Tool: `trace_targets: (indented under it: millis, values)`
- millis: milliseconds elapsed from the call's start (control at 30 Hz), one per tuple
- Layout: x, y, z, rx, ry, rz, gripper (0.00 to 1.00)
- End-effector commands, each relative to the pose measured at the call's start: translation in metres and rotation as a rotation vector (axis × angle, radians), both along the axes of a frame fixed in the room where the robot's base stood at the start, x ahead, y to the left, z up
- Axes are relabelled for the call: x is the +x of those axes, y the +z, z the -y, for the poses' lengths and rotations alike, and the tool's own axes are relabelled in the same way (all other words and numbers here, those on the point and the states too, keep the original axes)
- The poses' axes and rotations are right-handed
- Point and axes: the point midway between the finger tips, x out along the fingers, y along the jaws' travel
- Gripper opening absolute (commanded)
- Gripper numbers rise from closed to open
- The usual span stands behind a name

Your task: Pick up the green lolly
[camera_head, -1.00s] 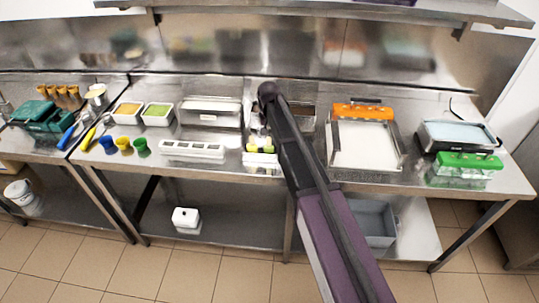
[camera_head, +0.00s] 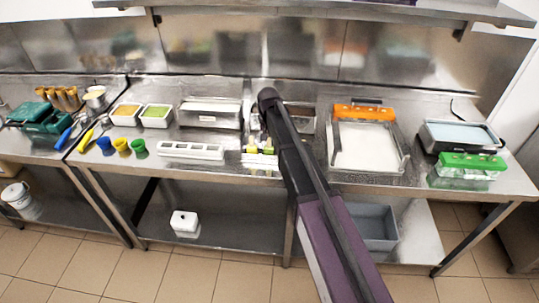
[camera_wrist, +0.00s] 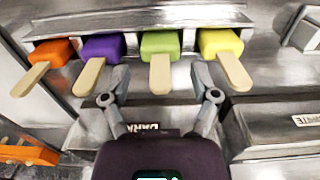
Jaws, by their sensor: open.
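The green lolly (camera_wrist: 161,45) lies in a metal holder (camera_wrist: 150,18) in the wrist view, between a purple lolly (camera_wrist: 102,47) and a yellow lolly (camera_wrist: 220,42). Its wooden stick (camera_wrist: 160,74) points toward my gripper (camera_wrist: 161,72). My gripper is open and holds nothing. In the picture, the stick shows between the two fingertips, with gaps on both sides. I cannot tell whether the fingers are level with the stick. In the head view my arm hides most of the holder and the gripper.
An orange lolly (camera_wrist: 53,53) lies left of the purple one. On the steel bench a white mould (camera_head: 190,151) and a metal container (camera_head: 209,113) are left of my arm. A metal tray with an orange part (camera_head: 363,111) is to its right.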

Motion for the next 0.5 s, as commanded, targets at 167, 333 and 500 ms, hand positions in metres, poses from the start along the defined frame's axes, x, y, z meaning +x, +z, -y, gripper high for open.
trace_targets:
  millis: [167, 333, 500]
  values:
    - [0.001, -0.018, 0.0, 0.0, 0.0, 0.0, 0.77]
    - [0.001, -0.029, 0.0, 0.0, 0.0, 0.0, 0.77]
    - [0.001, -0.034, 0.0, 0.0, 0.0, 0.0, 0.77]
